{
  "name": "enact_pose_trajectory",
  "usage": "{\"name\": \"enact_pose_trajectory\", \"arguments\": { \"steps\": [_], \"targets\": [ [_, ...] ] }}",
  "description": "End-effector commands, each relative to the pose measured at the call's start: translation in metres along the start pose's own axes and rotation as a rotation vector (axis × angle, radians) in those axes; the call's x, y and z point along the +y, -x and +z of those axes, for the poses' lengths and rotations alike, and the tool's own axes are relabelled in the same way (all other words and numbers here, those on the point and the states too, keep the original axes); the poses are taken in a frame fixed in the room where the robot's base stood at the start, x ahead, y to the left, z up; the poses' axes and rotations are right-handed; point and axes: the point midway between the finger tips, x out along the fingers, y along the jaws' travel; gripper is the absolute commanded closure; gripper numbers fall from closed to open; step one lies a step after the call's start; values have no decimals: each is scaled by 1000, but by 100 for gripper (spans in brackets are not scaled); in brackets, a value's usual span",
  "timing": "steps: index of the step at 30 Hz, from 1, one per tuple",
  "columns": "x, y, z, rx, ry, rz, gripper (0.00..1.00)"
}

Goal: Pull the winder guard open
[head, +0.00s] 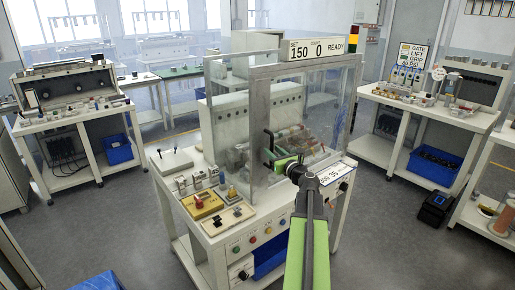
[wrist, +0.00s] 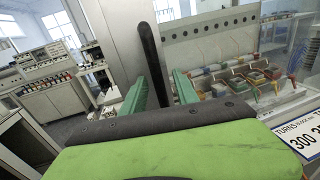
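The winder guard (head: 258,100) is a clear panel with a grey frame on the front of the winder, on the bench in the middle of the head view. Its black upright bar handle (head: 268,141) also shows in the wrist view (wrist: 151,60). My gripper (head: 279,163) is at the handle's lower part. In the wrist view its two green fingers (wrist: 158,85) stand apart, one on each side of the bar, with gaps visible. The gripper is open, and whether a finger touches the bar cannot be told. The guard looks closed in front of the winding parts.
A display reading 150, 0, READY (head: 316,49) tops the winder. A yellow box (head: 203,204) and small parts stand on the bench front. A label plate (head: 334,173) is right of my gripper. Side benches (head: 70,121) stand apart, with clear floor between.

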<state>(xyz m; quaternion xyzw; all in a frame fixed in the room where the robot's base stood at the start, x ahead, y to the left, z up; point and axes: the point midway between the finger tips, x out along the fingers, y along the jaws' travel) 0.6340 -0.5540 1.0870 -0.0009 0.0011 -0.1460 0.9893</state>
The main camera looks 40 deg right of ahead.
Motion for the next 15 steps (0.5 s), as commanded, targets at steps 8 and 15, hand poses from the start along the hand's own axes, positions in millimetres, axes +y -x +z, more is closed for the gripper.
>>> {"name": "enact_pose_trajectory", "arguments": {
  "steps": [8, 15],
  "targets": [
    [2, -8, 0, 0, 0, 5, 64],
    [9, -11, 0, 0, 0, 15, 85]
  ]
}}
